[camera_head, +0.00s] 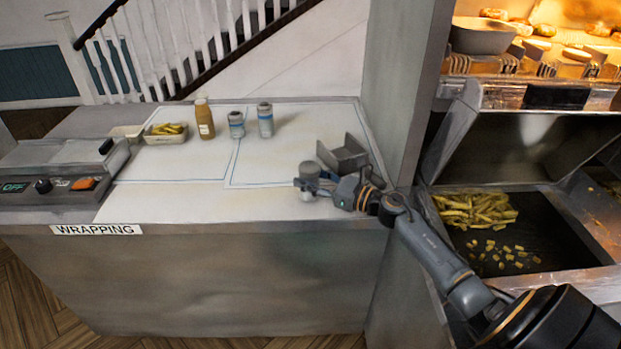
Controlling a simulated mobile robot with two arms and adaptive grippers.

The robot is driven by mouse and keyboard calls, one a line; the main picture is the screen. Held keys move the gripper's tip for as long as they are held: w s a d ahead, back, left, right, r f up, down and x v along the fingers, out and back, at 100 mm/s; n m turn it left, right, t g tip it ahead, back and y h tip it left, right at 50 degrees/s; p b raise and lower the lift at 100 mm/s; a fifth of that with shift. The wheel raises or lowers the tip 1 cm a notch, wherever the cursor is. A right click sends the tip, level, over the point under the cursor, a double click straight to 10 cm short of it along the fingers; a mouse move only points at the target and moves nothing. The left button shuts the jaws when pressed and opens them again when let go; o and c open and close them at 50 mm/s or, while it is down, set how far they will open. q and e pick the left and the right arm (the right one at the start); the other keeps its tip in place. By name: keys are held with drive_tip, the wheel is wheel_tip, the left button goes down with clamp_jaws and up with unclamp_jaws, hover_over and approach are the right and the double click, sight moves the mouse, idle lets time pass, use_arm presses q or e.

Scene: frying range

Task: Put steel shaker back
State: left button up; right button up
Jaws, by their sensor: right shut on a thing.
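A small grey steel shaker (309,170) is at the front right of the white wrapping counter. My right gripper (308,186) is shut on it; the fingers and wrist hide part of its body. I cannot tell whether its base touches the counter. My right arm reaches in from the lower right. My left gripper is not in view.
A metal scoop-like holder (343,155) stands just behind my right wrist. Two blue-and-white shakers (265,119), a brown sauce bottle (204,117) and a tray of chips (166,139) stand farther back. A steel post (403,90) separates the counter from the chip bin.

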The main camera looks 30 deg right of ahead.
drive_tip(key=shift+f, duration=0.2)
drive_tip(key=shift+f, duration=0.2)
drive_tip(key=o, duration=1.1)
drive_tip(key=shift+o, duration=0.2)
drive_tip(key=shift+r, duration=0.1)
